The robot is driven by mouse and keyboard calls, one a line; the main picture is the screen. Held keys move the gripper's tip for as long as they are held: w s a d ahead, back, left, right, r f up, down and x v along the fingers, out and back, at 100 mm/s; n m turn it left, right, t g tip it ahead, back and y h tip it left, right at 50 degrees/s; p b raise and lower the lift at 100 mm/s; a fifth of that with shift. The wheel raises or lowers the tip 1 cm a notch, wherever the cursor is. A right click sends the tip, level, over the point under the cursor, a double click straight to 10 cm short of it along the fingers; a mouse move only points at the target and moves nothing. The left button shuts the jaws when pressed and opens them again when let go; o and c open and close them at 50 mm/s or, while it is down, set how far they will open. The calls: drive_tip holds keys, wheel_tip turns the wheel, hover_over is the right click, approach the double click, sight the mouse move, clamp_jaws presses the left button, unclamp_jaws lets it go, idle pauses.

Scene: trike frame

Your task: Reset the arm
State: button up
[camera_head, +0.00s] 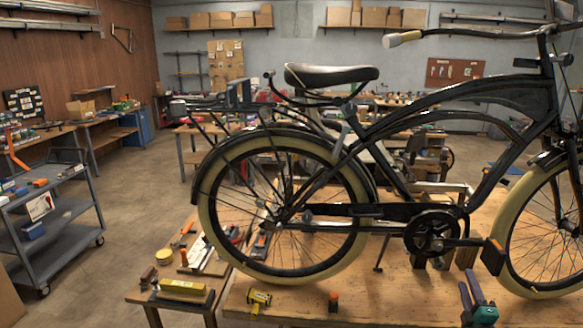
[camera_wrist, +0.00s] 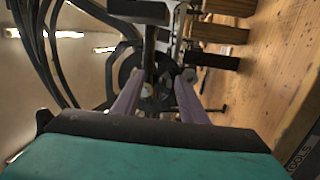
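My gripper (camera_head: 467,279) is at the lower right of the head view, low over the front of the wooden workbench. Its teal body and two purple fingers show, the fingers pointing toward the bicycle. In the wrist view the two fingers of my gripper (camera_wrist: 162,78) stand apart with a gap between them, and nothing is clearly held. Dark crank parts of the bicycle (camera_wrist: 130,72) show beyond the fingertips. In the head view the bicycle's crank and chainring (camera_head: 433,233) are up and left of my gripper, and a pedal (camera_head: 493,256) is just to its right.
The black bicycle (camera_head: 400,125) stands over the workbench (camera_head: 390,300). A yellow tool (camera_head: 259,300) and a small orange-topped item (camera_head: 333,301) lie on its front left. A grey cart (camera_head: 60,245) stands at far left. Floor (camera_head: 130,200) is clear between.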

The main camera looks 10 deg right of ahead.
drive_tip(key=w+a+f+m+g+b, duration=0.1)
drive_tip(key=w+a+f+m+g, duration=0.2)
drive_tip(key=f, duration=0.7)
drive_tip(key=a+f+m+g+y+b, duration=0.1)
drive_tip(key=a+f+m+g, duration=0.2)
drive_tip(key=a+f, duration=0.45)
drive_tip(key=w+a+f+m+g+b, duration=0.2)
drive_tip(key=a+f+g, duration=0.1)
drive_tip(key=f, duration=0.8)
drive_tip(key=s+a+f+m+g+y, duration=0.2)
drive_tip(key=s+a+f+g, duration=0.1)
drive_tip(key=a+f, duration=0.6)
drive_tip(key=s+a+f+m+g+y+b, duration=0.25)
drive_tip(key=s+a+f+g, duration=0.25)
drive_tip(key=s+a+f, duration=0.65)
drive_tip(key=s+a+f+g+y+b, duration=0.2)
drive_tip(key=s+a+f+g, duration=0.2)
drive_tip(key=s+a, duration=1.1)
drive_tip(key=a+g, duration=0.1)
drive_tip(key=g, duration=0.2)
drive_tip(key=shift+s+b, duration=0.3)
